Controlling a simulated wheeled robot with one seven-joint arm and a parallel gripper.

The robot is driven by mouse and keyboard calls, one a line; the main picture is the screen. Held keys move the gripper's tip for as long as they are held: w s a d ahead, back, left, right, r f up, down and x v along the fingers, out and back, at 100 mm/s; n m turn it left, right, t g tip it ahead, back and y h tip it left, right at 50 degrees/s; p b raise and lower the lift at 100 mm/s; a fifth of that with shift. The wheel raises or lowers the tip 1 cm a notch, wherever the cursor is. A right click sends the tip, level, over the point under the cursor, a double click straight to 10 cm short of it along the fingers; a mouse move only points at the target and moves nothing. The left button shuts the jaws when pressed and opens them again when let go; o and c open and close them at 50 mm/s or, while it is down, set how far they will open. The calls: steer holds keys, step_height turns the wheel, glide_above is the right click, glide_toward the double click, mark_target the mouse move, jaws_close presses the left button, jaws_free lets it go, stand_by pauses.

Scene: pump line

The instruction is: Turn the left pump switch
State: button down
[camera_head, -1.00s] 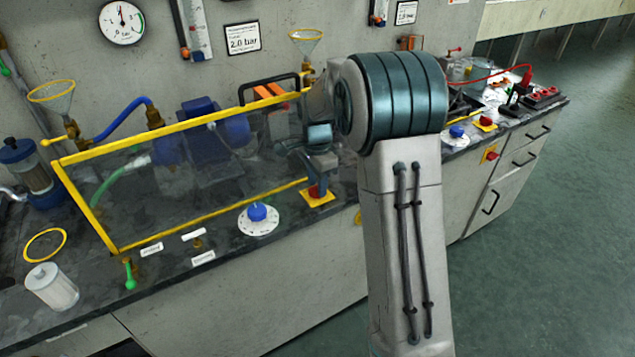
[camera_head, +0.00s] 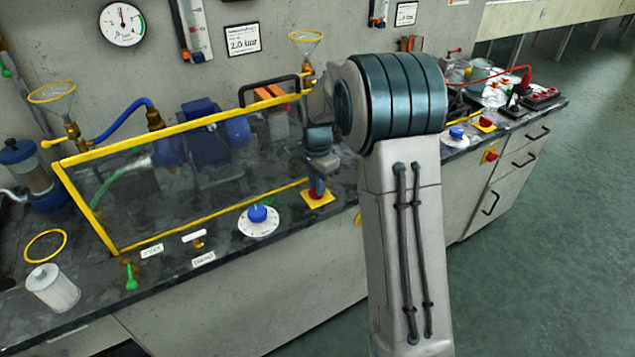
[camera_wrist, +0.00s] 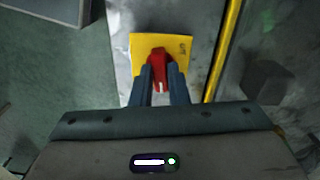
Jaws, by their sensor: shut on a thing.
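The left pump switch is a red knob (camera_wrist: 159,64) on a yellow plate (camera_head: 320,203) on the bench top, at the front right corner of the yellow-framed clear guard. In the wrist view the yellow plate (camera_wrist: 143,42) lies flat around the knob. My gripper (camera_wrist: 160,80) is shut on the red knob, with one dark finger on each side of it. In the head view my gripper (camera_head: 317,182) comes down from above onto the plate and hides most of the knob.
The yellow guard frame (camera_head: 180,123) stands left of the switch, with a blue pump (camera_head: 205,135) behind it. A blue dial (camera_head: 257,214) is left of the switch. A second red switch (camera_head: 486,122) sits further right. The bench front edge is close.

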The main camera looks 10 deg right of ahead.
steer(key=n, duration=0.4)
steer(key=shift+p, duration=0.35)
steer(key=n, duration=0.4)
steer(key=n+p, duration=0.1)
steer(key=n, duration=0.3)
steer(key=shift+r+n, duration=0.1)
steer(key=shift+n, duration=0.2)
steer(key=shift+n+p, duration=0.4)
steer(key=shift+n, duration=1.5)
steer(key=c, duration=1.4)
jaws_free()
step_height(320, 180, up, 14)
steer(key=shift+p, duration=0.3)
